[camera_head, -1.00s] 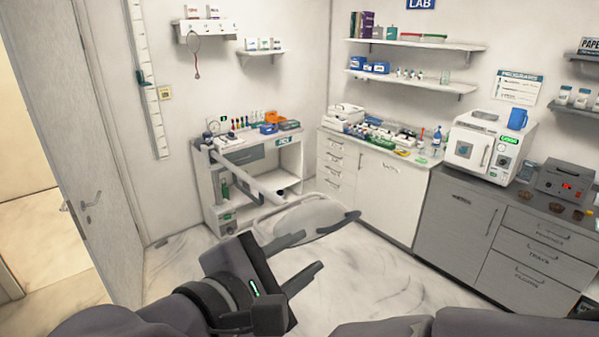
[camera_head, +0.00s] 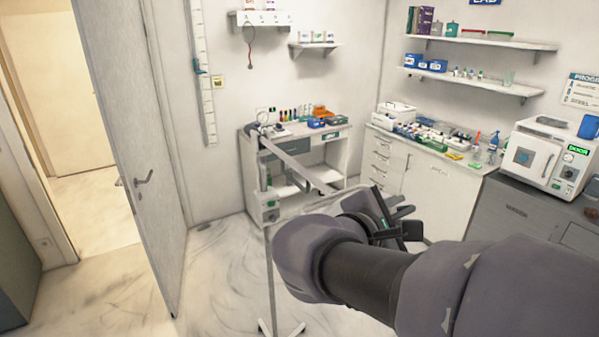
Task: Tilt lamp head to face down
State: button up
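The floor lamp shows a thin pale pole (camera_head: 270,285) with a splayed foot at the bottom. Its grey arm (camera_head: 295,165) slopes down to the right from a joint in front of the white desk. The lamp head is not clearly seen; the arm's lower end runs toward my gripper, and my own arm covers the space beyond. My gripper (camera_head: 402,207) is right of the lamp arm's end, mostly behind my wrist. Its finger parts show only in small pieces, so whether it is open and whether it touches the lamp cannot be told.
The white desk (camera_head: 254,180) with bottles and trays stands behind the lamp. White cabinets (camera_head: 425,200) and a sterilizer (camera_head: 540,155) are at the right. A door (camera_head: 135,150) stands open at the left. The floor between door and lamp is clear.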

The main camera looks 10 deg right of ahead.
grip_shut()
dwell(1.4)
